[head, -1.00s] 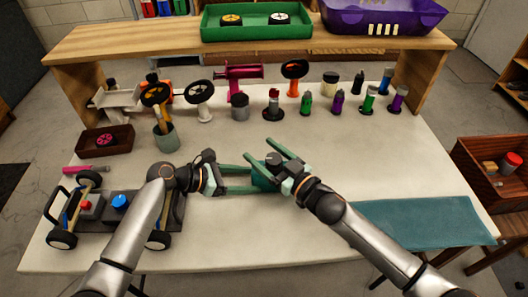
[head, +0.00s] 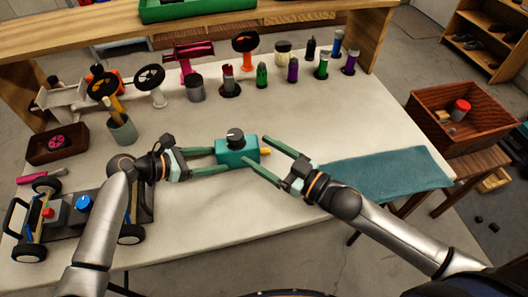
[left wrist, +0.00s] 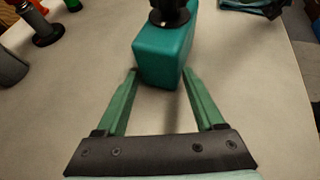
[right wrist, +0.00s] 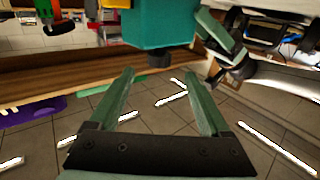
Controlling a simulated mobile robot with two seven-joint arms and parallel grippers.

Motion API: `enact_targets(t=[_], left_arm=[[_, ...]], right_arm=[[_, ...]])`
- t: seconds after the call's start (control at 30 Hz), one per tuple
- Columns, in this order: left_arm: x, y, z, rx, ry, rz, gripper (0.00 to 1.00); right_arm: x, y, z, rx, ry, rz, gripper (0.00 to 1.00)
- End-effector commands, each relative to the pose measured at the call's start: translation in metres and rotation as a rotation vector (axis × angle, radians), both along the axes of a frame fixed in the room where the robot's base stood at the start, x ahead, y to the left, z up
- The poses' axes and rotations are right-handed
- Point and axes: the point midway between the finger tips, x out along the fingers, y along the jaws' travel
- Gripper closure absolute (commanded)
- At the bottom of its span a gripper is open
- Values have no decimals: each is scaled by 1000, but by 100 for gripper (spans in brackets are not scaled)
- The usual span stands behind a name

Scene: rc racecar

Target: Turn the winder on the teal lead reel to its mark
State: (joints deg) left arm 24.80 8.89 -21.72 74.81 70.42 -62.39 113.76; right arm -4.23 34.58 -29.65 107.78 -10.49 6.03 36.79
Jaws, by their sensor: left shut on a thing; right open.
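The teal lead reel (head: 238,152) is a box with a black winder knob (head: 235,134) on top and a short yellow piece on its right end. My left gripper (head: 214,161) is shut on its left end; the teal box (left wrist: 162,55) and black winder (left wrist: 169,12) also show in the left wrist view. My right gripper (head: 256,150) is open, its fingers pointing at the reel's right end. In the right wrist view the teal box (right wrist: 160,25) lies beyond the open fingertips. I cannot make out the winder's mark.
A toy car chassis (head: 75,215) sits at the left front, near the left arm. Handles, wheels and bottles, such as the grey cup (head: 195,88), stand along the back. A teal mat (head: 385,172) lies at the right. The tabletop in front of the reel is clear.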

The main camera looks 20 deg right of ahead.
Motion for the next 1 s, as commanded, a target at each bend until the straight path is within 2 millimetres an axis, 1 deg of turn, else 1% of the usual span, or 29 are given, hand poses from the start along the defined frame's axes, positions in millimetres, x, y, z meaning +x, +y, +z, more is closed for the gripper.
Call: enact_targets(t=[0.4, 0.43, 0.6, 0.7, 0.9, 1.0], left_arm=[[0, 0, 0, 0, 0, 0, 79], [0, 0, 0, 0, 0, 0, 29], [0, 0, 0, 0, 0, 0, 10], [0, 0, 0, 0, 0, 0, 0], [0, 0, 0, 0, 0, 0, 0], [-1, 4, 2, 0, 0, 1, 0]], right_arm=[[-2, -2, 0, 0, 0, 0, 19], [-2, -2, 0, 0, 0, 0, 19], [-2, -2, 0, 0, 0, 0, 19], [-2, -2, 0, 0, 0, 0, 19], [-2, -2, 0, 0, 0, 0, 19], [-2, -2, 0, 0, 0, 0, 19]])
